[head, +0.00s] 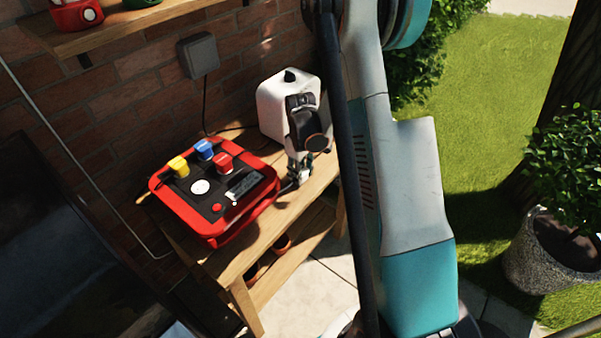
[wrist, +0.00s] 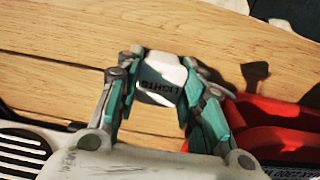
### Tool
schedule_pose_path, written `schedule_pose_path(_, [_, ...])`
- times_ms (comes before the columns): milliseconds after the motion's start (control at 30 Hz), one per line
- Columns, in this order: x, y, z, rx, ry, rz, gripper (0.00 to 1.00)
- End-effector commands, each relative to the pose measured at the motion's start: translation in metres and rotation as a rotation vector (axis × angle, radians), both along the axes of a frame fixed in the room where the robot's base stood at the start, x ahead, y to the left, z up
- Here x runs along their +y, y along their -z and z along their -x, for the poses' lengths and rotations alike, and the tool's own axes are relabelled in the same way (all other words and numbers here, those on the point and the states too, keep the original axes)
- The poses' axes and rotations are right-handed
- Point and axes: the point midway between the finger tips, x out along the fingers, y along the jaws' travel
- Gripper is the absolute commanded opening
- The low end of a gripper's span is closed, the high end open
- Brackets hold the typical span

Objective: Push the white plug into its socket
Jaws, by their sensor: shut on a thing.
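My gripper (head: 299,178) is at the right of the red box (head: 217,233), low over the wooden table. In the wrist view, the two fingers of my gripper (wrist: 163,62) are shut on the white plug (wrist: 160,74), which has a dark label reading "LIGHTS". The red box has a black top panel; a yellow plug (head: 178,167), a blue plug (head: 204,149) and a red plug (head: 222,163) stand along its back part. The box shows at the right in the wrist view (wrist: 270,118), apart from the plug.
A white container (head: 272,108) with a black knob stands behind my gripper. A grey wall box (head: 198,55) has a cable running down to the table. The wooden table (head: 262,232) has bare boards at its front edge. A brick wall is behind.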

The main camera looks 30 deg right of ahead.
Motion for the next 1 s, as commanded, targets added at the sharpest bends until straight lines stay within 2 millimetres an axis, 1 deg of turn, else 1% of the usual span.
schedule_pose_path(167, [0.000,-0.015,0.000,0.000,0.000,0.000,0.14])
schedule_pose_path(267, [0.000,-0.030,0.000,0.000,0.000,0.000,0.14])
schedule_pose_path(367, [0.000,-0.053,0.001,0.000,0.000,0.000,0.14])
schedule_pose_path(600, [0.000,-0.121,0.001,0.000,0.000,0.000,0.14])
schedule_pose_path(700, [0.000,-0.146,0.001,0.000,0.000,0.000,0.14])
schedule_pose_path(800, [0.000,-0.166,0.000,0.000,0.000,0.000,0.14])
schedule_pose_path(900, [0.000,-0.181,0.000,0.000,0.000,0.000,0.14])
schedule_pose_path(1000, [0.000,-0.191,0.000,0.000,0.000,0.000,0.14])
